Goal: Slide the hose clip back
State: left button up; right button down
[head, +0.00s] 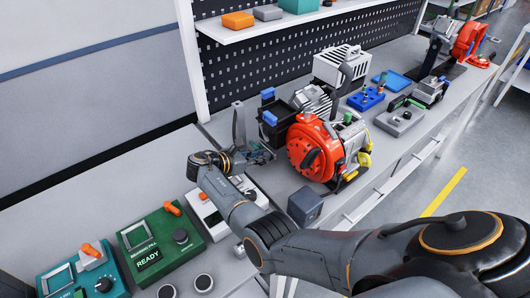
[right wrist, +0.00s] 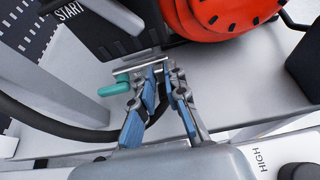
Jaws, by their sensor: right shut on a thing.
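My right gripper (right wrist: 160,80) is shut on the hose clip in the right wrist view. The clip shows as a thin metal piece (right wrist: 140,67) at the fingertips, with a teal tab (right wrist: 114,90) sticking out to the left. The fingers hide part of it. A black hose (right wrist: 50,120) curves through the left of that view and passes behind the fingers. In the head view the right gripper (head: 262,155) is beside a grey upright post, left of the red engine; the clip is too small to make out there. My left gripper is not in view.
The red engine (head: 314,150) stands close right of the gripper; its red housing (right wrist: 222,12) shows in the wrist view. A black box (head: 272,128) and the grey post (head: 239,122) are near. Control boxes, including a green one (head: 160,240), line the front left. A grey block (head: 305,206) stands by the bench edge.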

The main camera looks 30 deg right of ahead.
jog(key=c, duration=1.4)
grip_release()
jog(key=shift+o, duration=0.2)
jog(key=shift+v, duration=3.8)
jog(key=shift+f, duration=0.15)
